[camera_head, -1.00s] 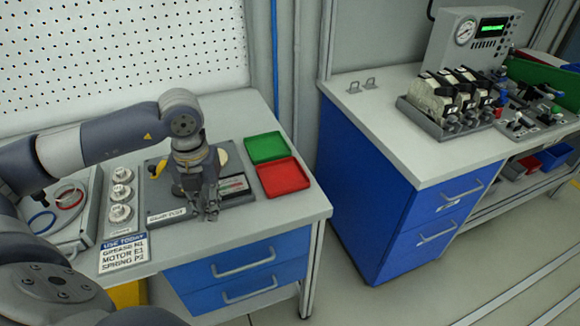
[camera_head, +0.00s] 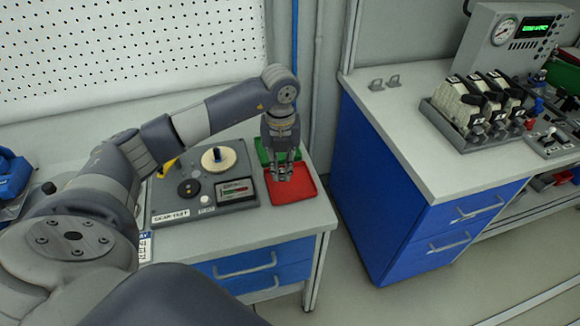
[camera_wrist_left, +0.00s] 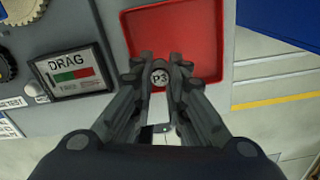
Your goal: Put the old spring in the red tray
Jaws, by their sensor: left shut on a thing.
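My left gripper (camera_head: 285,174) points down over the red tray (camera_head: 308,190), which lies near the right end of the bench. In the left wrist view the gripper (camera_wrist_left: 159,78) is shut on a small round piece marked P3 (camera_wrist_left: 159,77), likely the spring. The tray (camera_wrist_left: 170,30) shows behind and below it there, and its bare floor looks empty. I cannot tell how high the piece is above the tray. Most of the piece is hidden by the fingers. My right gripper is not in view.
A green tray (camera_head: 262,146) lies behind the red one, partly hidden by my gripper. Left of the trays is a grey test unit (camera_head: 175,210) with a pale wheel (camera_head: 218,158) and a DRAG gauge (camera_wrist_left: 76,73). A blue cabinet (camera_head: 375,190) stands right, across a gap.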

